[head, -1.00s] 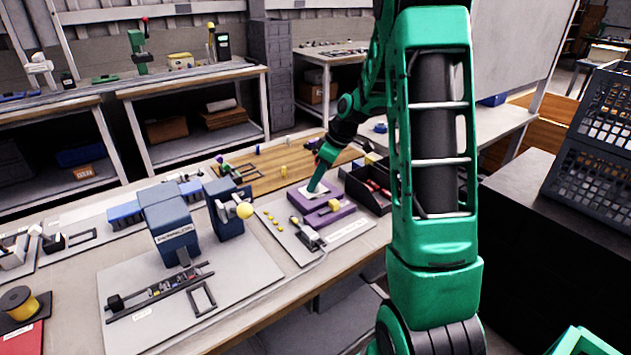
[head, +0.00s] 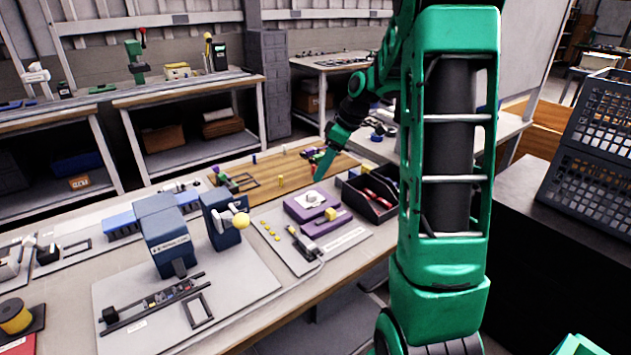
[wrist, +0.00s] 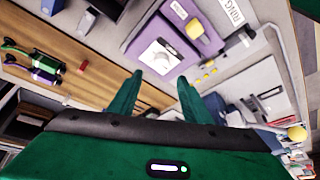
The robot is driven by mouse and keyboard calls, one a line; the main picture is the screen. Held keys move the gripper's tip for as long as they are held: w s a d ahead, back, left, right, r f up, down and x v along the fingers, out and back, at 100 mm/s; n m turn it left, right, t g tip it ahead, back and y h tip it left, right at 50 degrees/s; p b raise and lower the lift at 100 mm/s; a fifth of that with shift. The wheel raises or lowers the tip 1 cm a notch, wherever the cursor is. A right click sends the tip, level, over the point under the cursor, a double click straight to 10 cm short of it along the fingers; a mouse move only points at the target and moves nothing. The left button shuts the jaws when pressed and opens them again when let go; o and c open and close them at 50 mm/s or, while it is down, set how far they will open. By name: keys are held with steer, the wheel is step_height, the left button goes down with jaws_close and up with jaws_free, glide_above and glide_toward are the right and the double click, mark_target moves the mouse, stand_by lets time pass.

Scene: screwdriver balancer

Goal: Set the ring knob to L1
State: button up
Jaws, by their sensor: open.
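The purple unit (head: 300,209) sits on a grey panel on the bench. A white plate (head: 311,197) with a small pale knob lies on its top. In the wrist view the white plate (wrist: 158,62) lies just beyond my fingertips, with a dark mark on it; I cannot read its setting. A yellow block (wrist: 194,29) sits on the purple part beside it. A label reading RING (wrist: 234,11) is at the top. My gripper (wrist: 160,79) is open and empty, apart from the knob. In the head view my gripper (head: 318,171) is up and right of the unit.
A black bin (head: 367,199) with red items stands right of the unit. A wooden board (head: 262,181) with small parts lies behind it. A blue machine (head: 168,236) and a yellow ball (head: 240,220) stand to the left.

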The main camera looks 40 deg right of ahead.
steer(key=shift+v, duration=1.05)
